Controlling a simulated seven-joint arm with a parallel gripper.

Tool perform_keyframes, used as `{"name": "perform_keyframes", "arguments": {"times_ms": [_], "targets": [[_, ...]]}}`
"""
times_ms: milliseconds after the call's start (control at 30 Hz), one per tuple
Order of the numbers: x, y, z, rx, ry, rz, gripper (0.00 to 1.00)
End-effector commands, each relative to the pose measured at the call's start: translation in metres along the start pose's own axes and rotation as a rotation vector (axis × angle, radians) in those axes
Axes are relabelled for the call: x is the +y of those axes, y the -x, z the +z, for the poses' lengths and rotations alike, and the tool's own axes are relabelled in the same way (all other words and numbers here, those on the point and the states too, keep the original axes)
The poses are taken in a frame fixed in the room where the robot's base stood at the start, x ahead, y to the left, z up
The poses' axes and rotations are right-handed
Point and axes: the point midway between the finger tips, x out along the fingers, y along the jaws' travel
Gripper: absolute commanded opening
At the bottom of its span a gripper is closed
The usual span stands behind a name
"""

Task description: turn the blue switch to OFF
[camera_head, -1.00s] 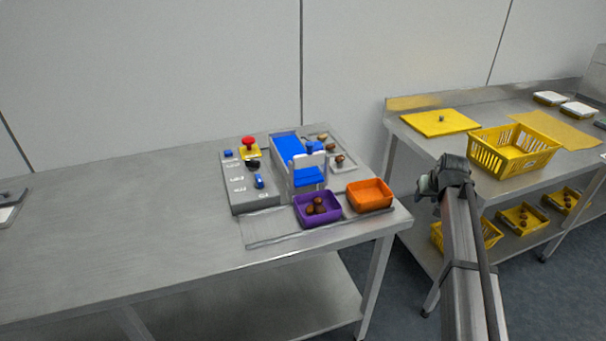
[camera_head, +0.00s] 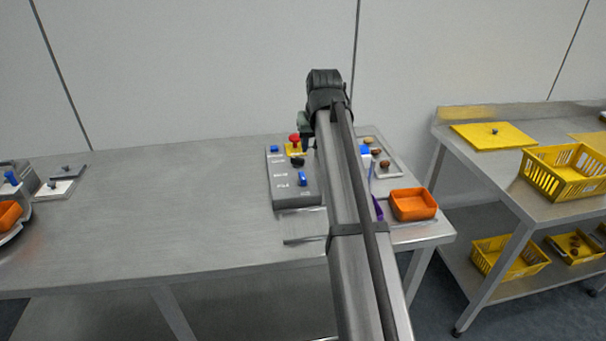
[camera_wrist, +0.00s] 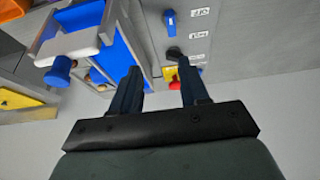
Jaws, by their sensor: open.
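The blue switch (camera_head: 302,179) stands on the front part of a grey control panel (camera_head: 297,199) in the head view. In the wrist view the blue switch (camera_wrist: 170,20) is at the top, beside white labels, one of which appears to read OFF (camera_wrist: 200,12). Its exact setting is hard to tell. My gripper (camera_wrist: 161,75) is open and empty, with its two fingers apart. The switch appears beyond the fingertips, not between them. In the head view my arm hides the fingertips and part of the bench right of the panel.
A red button (camera_head: 294,138), a black knob (camera_wrist: 174,54) and a small blue part (camera_head: 274,149) share the panel. A blue-and-white device (camera_wrist: 75,30) stands close beside it. An orange bin (camera_head: 413,204) sits at right.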

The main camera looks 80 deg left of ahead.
Motion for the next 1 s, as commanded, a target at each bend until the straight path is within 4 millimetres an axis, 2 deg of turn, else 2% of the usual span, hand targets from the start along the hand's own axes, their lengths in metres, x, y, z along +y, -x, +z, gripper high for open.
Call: {"name": "perform_keyframes", "arguments": {"times_ms": [33,133,333,800,1000], "targets": [[-0.011,0.000,0.003,-0.012,0.005,-0.003,0.45],[-0.021,-0.001,0.006,-0.025,0.009,-0.005,0.45],[-0.024,-0.015,0.007,-0.030,0.010,-0.005,0.45],[-0.024,-0.095,0.009,-0.029,0.010,-0.005,0.45],[-0.024,-0.122,0.010,-0.028,0.010,-0.005,0.45]]}}
